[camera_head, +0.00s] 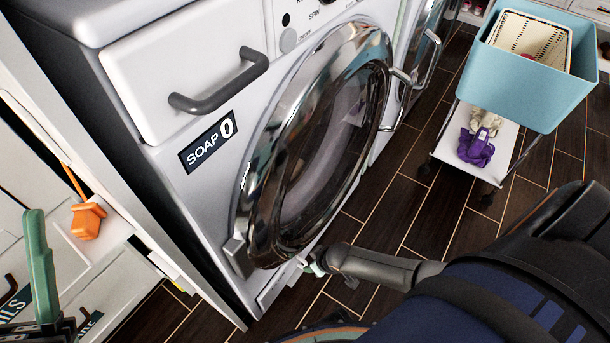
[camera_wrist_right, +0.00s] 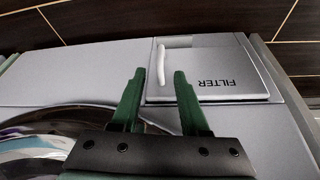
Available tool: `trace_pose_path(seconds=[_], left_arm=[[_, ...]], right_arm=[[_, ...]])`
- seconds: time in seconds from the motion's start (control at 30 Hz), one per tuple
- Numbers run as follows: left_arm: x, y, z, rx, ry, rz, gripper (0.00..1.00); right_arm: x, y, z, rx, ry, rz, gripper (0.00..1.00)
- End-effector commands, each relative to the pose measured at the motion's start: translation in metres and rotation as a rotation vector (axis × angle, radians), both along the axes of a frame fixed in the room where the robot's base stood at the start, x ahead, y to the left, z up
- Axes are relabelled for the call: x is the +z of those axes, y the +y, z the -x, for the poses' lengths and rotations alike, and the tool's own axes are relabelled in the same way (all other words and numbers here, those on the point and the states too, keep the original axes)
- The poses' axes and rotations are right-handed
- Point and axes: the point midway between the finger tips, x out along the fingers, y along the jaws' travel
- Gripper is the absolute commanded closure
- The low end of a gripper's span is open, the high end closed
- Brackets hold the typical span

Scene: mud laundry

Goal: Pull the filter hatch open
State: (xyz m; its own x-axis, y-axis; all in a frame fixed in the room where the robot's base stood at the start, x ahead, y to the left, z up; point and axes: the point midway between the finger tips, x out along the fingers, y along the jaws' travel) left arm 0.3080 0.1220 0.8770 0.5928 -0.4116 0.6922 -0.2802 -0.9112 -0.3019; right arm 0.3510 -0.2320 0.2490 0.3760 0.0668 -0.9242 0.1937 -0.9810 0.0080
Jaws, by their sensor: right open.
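The filter hatch (camera_wrist_right: 225,72) is a pale grey panel marked FILTER, low on the front of the washing machine (camera_head: 165,150). In the right wrist view it looks shut, with a white handle (camera_wrist_right: 161,64) along one edge. My right gripper (camera_wrist_right: 159,75) is open, with its two green fingers on either side of the handle's near end. No contact with the handle can be made out. In the head view the hatch (camera_head: 277,287) is partly visible low on the machine, beside my right gripper (camera_head: 312,267). One green finger of my left gripper (camera_head: 38,265) shows at lower left.
The round chrome door (camera_head: 262,165) stands above the hatch, close to my right arm. A trolley (camera_head: 510,140) with a blue bin (camera_head: 525,75) stands at upper right. An orange object (camera_head: 87,220) sits on a shelf at left. Dark floor lies between.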

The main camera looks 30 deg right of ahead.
Motion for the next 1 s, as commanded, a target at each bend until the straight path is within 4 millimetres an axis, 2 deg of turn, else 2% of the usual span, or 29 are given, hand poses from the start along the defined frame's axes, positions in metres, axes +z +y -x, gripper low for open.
trace_pose_path(seconds=[0.03, 0.1, 0.4, 0.6, 0.97, 1.0], left_arm=[[-0.016, -0.001, 0.000, -0.007, 0.006, 0.003, 0.56], [-0.026, -0.002, -0.001, -0.007, 0.011, -0.002, 0.56], [-0.065, -0.007, -0.003, 0.009, 0.022, -0.036, 0.56], [-0.076, -0.009, -0.004, 0.015, 0.024, -0.051, 0.56], [-0.077, -0.010, -0.004, 0.015, 0.026, -0.049, 0.56], [-0.077, -0.010, -0.004, 0.015, 0.027, -0.049, 0.56]], right_arm=[[-0.017, 0.001, -0.005, 0.001, -0.001, 0.000, 0.55], [-0.028, 0.002, -0.009, 0.001, -0.001, 0.001, 0.55], [-0.068, 0.005, -0.026, 0.001, -0.002, 0.000, 0.55], [-0.079, 0.006, -0.032, 0.001, -0.002, 0.000, 0.55], [-0.080, 0.006, -0.033, 0.001, -0.001, -0.001, 0.55], [-0.080, 0.006, -0.033, 0.001, -0.001, -0.001, 0.59]])
